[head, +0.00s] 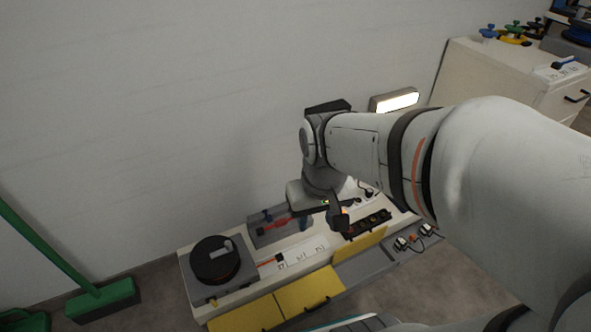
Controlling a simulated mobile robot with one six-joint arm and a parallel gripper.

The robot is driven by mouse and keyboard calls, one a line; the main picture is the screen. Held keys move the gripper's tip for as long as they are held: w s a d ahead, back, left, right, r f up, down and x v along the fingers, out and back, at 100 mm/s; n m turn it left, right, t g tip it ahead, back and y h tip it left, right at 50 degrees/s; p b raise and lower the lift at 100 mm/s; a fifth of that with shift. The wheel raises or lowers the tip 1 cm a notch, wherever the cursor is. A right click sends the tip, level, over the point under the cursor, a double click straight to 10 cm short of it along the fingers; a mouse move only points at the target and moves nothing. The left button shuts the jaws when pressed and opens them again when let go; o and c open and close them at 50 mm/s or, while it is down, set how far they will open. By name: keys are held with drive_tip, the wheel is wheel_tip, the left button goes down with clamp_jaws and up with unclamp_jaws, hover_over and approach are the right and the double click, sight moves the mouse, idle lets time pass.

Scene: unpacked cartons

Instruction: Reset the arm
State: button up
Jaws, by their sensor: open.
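My arm reaches in from the right of the head view and bends down over a low cream cabinet (188,283). My gripper (323,226) hangs from the wrist above the middle of the cabinet top. Its fingers are small and partly hidden by the wrist, and they appear open. I see nothing held between them. I cannot tell how close the fingertips are to the things below.
A black round device (215,260) sits on the cabinet's left. Yellow fronts (309,291) face forward. A lit lamp (394,100) is on the wall behind my arm. A green broom (103,301) stands left. Another cabinet (487,68) with valves stands at the upper right.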

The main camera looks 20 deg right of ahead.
drive_tip(key=shift+s+a, duration=0.1)
drive_tip(key=shift+s, duration=0.2)
drive_tip(key=s+d+r+g+h+p, duration=0.1)
drive_tip(key=s+d+r+p, duration=0.1)
drive_tip(key=r+p, duration=0.6)
drive_tip(key=s+d+r+g+h+p, duration=0.1)
drive_tip(key=s+d+r+p, duration=0.1)
drive_tip(key=r+p, duration=0.6)
drive_tip(key=w+a+r+t+y+p, duration=0.1)
drive_tip(key=w+r+p, duration=0.1)
drive_tip(key=r+p, duration=0.6)
drive_tip(key=w+a+r+t+y+p, duration=0.1)
drive_tip(key=a+r+t+p, duration=0.1)
drive_tip(key=r+p, duration=0.6)
wheel_tip(320, 180, up, 3)
drive_tip(key=shift+w+a, duration=0.3)
drive_tip(key=shift+w, duration=0.1)
